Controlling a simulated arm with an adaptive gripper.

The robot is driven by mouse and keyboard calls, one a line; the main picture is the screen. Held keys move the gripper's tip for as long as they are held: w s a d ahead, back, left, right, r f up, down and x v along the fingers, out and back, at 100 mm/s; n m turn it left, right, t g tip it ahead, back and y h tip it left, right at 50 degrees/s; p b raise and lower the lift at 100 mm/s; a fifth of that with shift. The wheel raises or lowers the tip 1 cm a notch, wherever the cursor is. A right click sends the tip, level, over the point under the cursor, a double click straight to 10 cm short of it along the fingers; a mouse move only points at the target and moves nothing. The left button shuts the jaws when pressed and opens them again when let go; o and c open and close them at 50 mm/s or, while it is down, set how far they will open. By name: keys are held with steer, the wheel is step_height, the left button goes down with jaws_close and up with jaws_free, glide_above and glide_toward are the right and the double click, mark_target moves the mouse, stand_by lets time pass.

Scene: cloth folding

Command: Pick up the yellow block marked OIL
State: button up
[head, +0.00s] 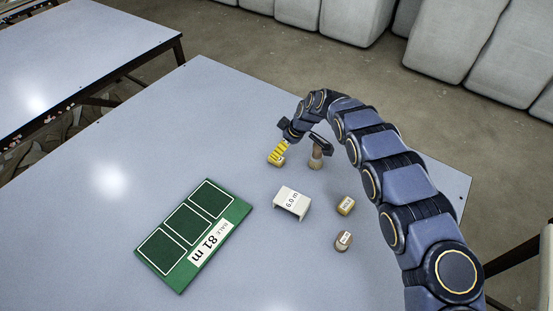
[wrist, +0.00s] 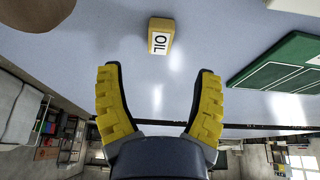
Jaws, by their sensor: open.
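The yellow block marked OIL (wrist: 161,37) rests on the table in the wrist view, its white label facing the camera. It lies beyond my fingertips, roughly in line with the gap between them and apart from both. In the head view a yellow block (head: 274,161) sits right by my fingertips, partly covered by them; its label is too small to read there. My gripper (wrist: 152,75) is open and empty, its two yellow ribbed fingers spread wide. It also shows in the head view (head: 280,151), low over the table.
A wooden piece with a dark top (head: 316,157) stands close right of my gripper. A green three-panel board (head: 242,211) lies left. Table (head: 120,170) between is clear.

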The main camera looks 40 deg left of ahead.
steer(key=x, duration=0.6)
steer(key=shift+f, duration=0.4)
steer(key=c, duration=1.1)
